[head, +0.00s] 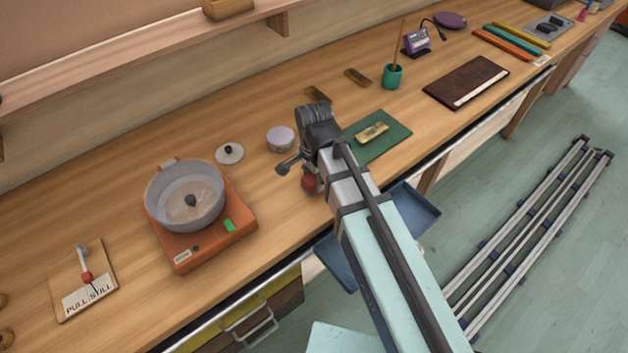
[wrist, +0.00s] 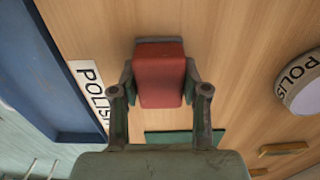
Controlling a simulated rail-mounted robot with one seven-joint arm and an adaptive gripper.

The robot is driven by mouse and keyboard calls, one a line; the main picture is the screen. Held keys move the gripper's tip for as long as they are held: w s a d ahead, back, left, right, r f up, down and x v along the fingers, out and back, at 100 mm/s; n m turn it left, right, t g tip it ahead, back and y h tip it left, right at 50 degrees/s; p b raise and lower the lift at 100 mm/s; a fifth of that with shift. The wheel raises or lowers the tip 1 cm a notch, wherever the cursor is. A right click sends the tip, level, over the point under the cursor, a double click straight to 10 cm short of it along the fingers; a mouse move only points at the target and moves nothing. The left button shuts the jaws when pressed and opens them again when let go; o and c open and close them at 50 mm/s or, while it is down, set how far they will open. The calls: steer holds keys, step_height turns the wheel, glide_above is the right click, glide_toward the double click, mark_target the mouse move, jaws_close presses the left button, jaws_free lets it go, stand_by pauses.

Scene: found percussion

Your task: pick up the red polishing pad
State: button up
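The red polishing pad (wrist: 160,78) is a red block with a dark grey strip along its far end in the wrist view. It sits between the two fingers of my gripper (wrist: 160,85), and the fingertips lie against its left and right sides with no clear gap. In the head view the pad shows as a small red patch (head: 309,183) below my gripper (head: 298,172), near the bench's front edge. My arm hides part of it there. I cannot tell whether the pad touches the bench.
A polish tin (head: 281,139) and a small lid (head: 229,153) stand left of my gripper. A green mat (head: 395,140) with a brass bar lies right. An orange hotplate (head: 190,253) with a pan is further left. A blue drawer (head: 412,214) is open below the bench edge.

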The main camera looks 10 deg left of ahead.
mark_target(314, 177)
stand_by(0.4)
step_height(314, 177, up, 20)
steer(key=b, duration=0.3)
stand_by(0.4)
steer(key=o, duration=0.6)
steer(key=c, duration=0.5)
steer(key=shift+o, duration=0.2)
steer(key=shift+r+p, duration=0.15)
steer(key=shift+p, duration=0.3)
